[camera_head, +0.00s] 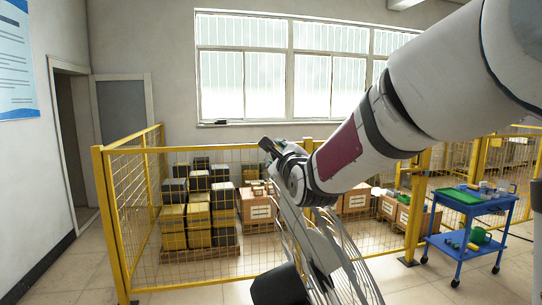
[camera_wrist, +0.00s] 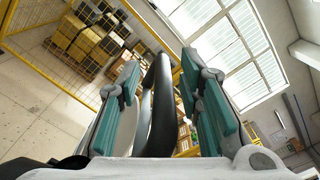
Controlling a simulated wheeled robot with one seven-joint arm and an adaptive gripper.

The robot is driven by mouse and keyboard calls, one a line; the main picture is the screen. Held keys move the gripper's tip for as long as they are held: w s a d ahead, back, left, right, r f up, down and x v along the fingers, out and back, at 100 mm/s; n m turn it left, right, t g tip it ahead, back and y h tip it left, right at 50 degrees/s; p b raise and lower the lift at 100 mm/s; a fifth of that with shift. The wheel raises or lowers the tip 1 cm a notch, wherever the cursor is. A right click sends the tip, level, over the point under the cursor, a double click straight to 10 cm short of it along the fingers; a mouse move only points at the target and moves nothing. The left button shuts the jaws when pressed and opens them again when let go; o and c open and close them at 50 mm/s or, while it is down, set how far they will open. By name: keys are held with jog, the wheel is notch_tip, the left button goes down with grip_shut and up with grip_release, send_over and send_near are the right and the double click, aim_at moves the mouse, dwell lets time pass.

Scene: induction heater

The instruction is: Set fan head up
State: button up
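The fan head (camera_head: 335,262), a pale wire cage seen nearly edge-on, stands below my gripper in the head view. A black rounded part (camera_head: 280,287) shows at its lower left. My gripper (camera_head: 270,148) is at the fan's upper end, partly hidden by my wrist. In the wrist view, my gripper's (camera_wrist: 160,72) two teal-padded fingers are spread apart. A black curved bar (camera_wrist: 158,105), seemingly part of the fan, lies between them, with gaps visible on both sides. I cannot tell whether it touches either finger.
A yellow mesh fence (camera_head: 200,281) stands behind the fan. Black and yellow crates (camera_head: 199,222) are stacked beyond it. A blue cart (camera_head: 466,243) with a green tray stands at the right. Pale floor is clear at the lower left.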

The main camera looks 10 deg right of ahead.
send_over(290, 197)
dwell(0.4)
